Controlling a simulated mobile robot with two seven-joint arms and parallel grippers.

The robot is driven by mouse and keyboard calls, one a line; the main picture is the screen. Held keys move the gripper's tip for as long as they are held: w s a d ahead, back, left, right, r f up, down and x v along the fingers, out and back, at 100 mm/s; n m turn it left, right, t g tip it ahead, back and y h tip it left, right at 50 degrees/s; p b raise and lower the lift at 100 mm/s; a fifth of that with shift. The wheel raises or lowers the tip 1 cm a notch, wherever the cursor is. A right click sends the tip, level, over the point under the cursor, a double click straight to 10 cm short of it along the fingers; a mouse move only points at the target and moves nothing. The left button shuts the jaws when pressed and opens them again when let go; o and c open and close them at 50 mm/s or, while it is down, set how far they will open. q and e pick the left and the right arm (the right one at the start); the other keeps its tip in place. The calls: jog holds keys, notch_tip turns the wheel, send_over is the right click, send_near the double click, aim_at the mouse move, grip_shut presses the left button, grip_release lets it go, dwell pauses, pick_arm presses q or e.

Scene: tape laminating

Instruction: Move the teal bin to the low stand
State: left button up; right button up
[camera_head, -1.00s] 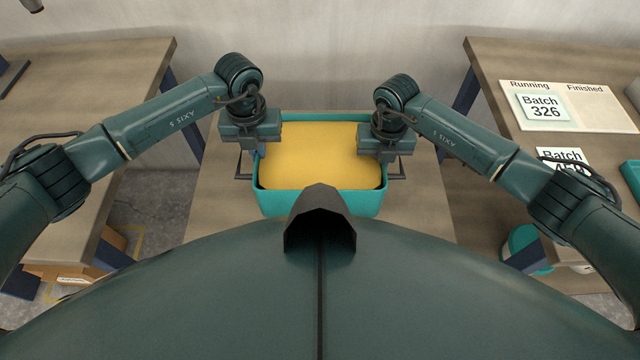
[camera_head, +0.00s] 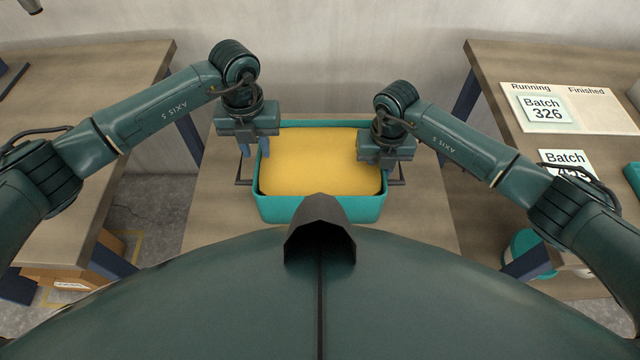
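The teal bin (camera_head: 276,210) sits upright on the low wooden stand (camera_head: 222,222) in the middle, between two tables. It holds a flat yellow mass (camera_head: 315,160) and has a dark handle on each side. My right gripper (camera_head: 387,168) is low at the bin's right handle (camera_head: 398,182). Its fingers are hidden behind its body, so I cannot tell whether it grips the handle.
A wooden table (camera_head: 90,90) stands on the left and another (camera_head: 505,60) on the right. The right one carries a Running/Finished board (camera_head: 590,108) with batch cards. A cardboard box (camera_head: 75,275) lies under the left table. A wall stands close behind the stand.

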jog(key=shift+r, duration=0.3)
notch_tip(320, 180, up, 12)
jog(key=shift+f, duration=0.25)
pick_arm(q)
notch_tip(320, 180, up, 8)
jog(key=shift+r, duration=0.25)
